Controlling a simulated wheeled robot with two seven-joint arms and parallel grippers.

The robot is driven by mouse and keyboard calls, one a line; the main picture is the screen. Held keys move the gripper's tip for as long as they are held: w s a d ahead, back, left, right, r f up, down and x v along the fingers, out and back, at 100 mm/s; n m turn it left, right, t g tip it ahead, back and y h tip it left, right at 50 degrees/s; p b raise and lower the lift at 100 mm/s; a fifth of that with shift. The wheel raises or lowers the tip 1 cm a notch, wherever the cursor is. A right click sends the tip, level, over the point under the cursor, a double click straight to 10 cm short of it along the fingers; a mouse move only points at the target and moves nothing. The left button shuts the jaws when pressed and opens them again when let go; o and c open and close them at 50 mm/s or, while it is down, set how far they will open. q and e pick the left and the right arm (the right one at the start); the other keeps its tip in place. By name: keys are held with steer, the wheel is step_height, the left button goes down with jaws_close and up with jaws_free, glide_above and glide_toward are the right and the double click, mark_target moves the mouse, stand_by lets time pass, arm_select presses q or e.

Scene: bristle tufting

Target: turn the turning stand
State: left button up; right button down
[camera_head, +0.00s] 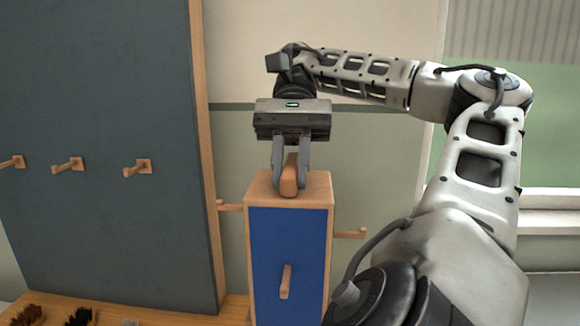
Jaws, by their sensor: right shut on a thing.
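The turning stand (262,262) is a tall wooden box with a blue front panel, in the lower middle of the head view. A wooden peg (285,282) sticks out of its blue face, and more pegs stick out at its left and right sides. A wooden handle (289,177) stands on its top. My right gripper (290,182) points down from above and is shut on this handle, one finger on each side. The foot of the stand is cut off by the frame's lower edge. My left gripper is not in view.
A grey-blue board (100,95) with wooden pegs (68,165) stands at the left, framed in wood. Dark brush-like tufts (78,316) lie on a wooden surface at the lower left. A window with a sill is at the right, behind my right arm.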

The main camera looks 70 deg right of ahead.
steer(key=c, duration=1.3)
jaws_free()
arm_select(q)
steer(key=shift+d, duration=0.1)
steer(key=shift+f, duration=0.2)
arm_select(e)
steer(key=shift+m+t, duration=0.4)
steer(key=shift+m, duration=0.1)
steer(key=shift+w+f+b, duration=0.1)
steer(key=shift+b, duration=0.35)
steer(key=shift+w+f+m+t+b, duration=0.2)
steer(key=shift+m+t+b, duration=0.45)
steer(key=shift+b, duration=0.25)
steer(key=shift+r+m, duration=0.1)
steer(key=shift+m, duration=0.15)
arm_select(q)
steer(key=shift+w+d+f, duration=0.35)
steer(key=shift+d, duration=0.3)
arm_select(e)
steer(key=shift+r+m+t, duration=0.15)
steer(key=shift+m+t, duration=0.1)
steer(key=shift+m, duration=0.05)
